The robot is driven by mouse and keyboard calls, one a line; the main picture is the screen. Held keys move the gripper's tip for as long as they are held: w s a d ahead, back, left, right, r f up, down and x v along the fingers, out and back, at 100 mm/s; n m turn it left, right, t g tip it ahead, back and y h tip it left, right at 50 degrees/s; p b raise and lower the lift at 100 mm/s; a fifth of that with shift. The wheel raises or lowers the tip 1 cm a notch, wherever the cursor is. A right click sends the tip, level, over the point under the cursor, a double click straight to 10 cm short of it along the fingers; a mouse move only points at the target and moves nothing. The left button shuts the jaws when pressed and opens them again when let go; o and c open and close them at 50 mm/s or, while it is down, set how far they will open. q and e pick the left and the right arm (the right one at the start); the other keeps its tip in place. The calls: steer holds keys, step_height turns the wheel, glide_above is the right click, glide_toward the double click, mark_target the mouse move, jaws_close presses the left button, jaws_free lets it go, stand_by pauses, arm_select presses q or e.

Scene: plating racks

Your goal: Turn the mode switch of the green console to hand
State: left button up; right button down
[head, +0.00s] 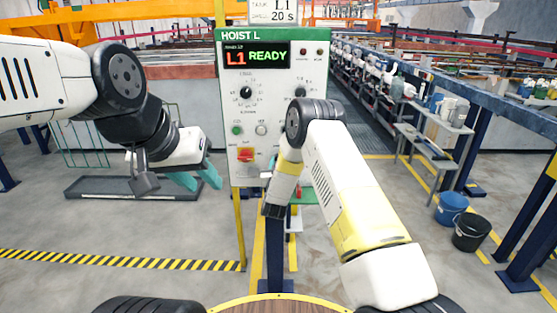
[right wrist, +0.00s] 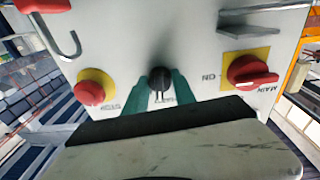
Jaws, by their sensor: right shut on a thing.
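The console (head: 280,135) is a pale panel with a green "HOIST L" header and a lit display (head: 257,55) reading "L1 READY". In the right wrist view, which looks upside down, a small black knob (right wrist: 160,76) sits between the red stop button and the red main switch. My right gripper (right wrist: 161,90) is shut on this knob, a teal finger on each side. Its label is mostly hidden, and I cannot read the knob's position. In the head view my right arm covers this spot. My left gripper (head: 198,178) is open and empty, left of the console.
The red main switch (right wrist: 251,72) on its yellow plate and the red stop button (right wrist: 91,90) are close beside the fingers. A hook (right wrist: 65,40) sticks out nearby. A grey tray (head: 110,186) lies on the floor at left. Blue (head: 451,206) and black (head: 471,232) buckets stand at right.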

steer(key=shift+n, duration=1)
steer(key=shift+f, duration=0.1)
steer(key=c, duration=1)
jaws_free()
steer(key=shift+c, duration=0.2)
steer(key=shift+s, duration=0.1)
steer(key=s, duration=0.7)
steer(key=shift+s+a+f, duration=0.15)
steer(key=shift+s+f, duration=0.1)
steer(key=shift+s, duration=0.1)
